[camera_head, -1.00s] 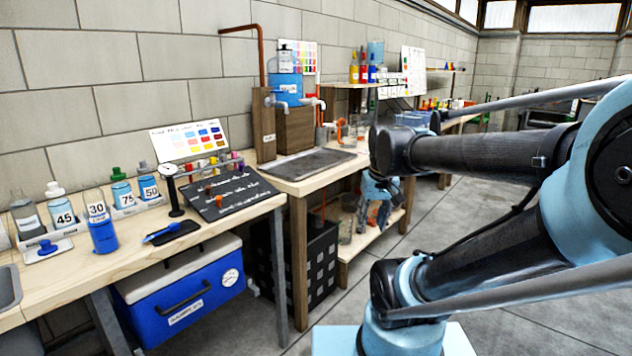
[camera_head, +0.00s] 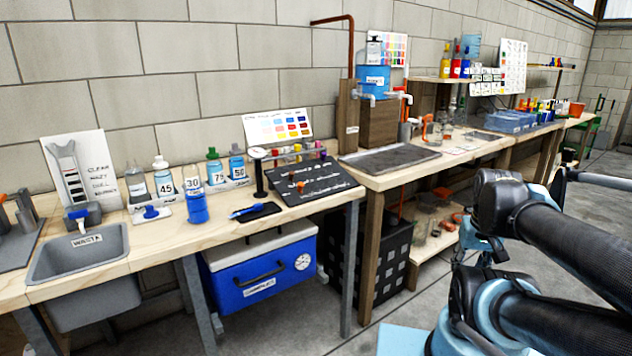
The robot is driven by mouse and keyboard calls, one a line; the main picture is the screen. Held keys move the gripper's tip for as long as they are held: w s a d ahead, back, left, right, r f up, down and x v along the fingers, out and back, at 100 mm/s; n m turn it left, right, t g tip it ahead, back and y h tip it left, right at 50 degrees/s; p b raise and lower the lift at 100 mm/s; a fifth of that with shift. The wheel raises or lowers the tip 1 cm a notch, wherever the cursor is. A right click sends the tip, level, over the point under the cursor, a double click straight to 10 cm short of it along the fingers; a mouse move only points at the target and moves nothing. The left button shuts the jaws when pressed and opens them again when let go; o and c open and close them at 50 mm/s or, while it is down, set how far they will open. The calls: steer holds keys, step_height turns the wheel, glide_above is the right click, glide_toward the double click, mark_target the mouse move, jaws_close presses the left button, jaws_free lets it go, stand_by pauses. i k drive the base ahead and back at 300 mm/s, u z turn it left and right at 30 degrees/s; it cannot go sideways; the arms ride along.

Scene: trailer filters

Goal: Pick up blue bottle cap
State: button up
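The blue bottle cap (camera_head: 151,211) lies on a small white tray (camera_head: 165,215) on the left part of the wooden bench, in front of the row of bottles. A clear bottle marked 30 with blue liquid (camera_head: 197,207) stands just right of it. My arm reaches in from the right edge, far from the cap. A light-blue end part of it (camera_head: 485,248) shows low beyond the dark joint, partly hidden by the arm. I cannot make out the fingers or whether they hold anything.
A sink marked WASTE (camera_head: 83,257) is left of the cap. Bottles marked 45 (camera_head: 164,183), 75 (camera_head: 215,170) and 50 (camera_head: 238,168) stand behind. A blue cooler (camera_head: 258,270) sits under the bench. Open floor lies before the bench.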

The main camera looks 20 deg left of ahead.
mark_target(151, 212)
steer(key=u, duration=1.9)
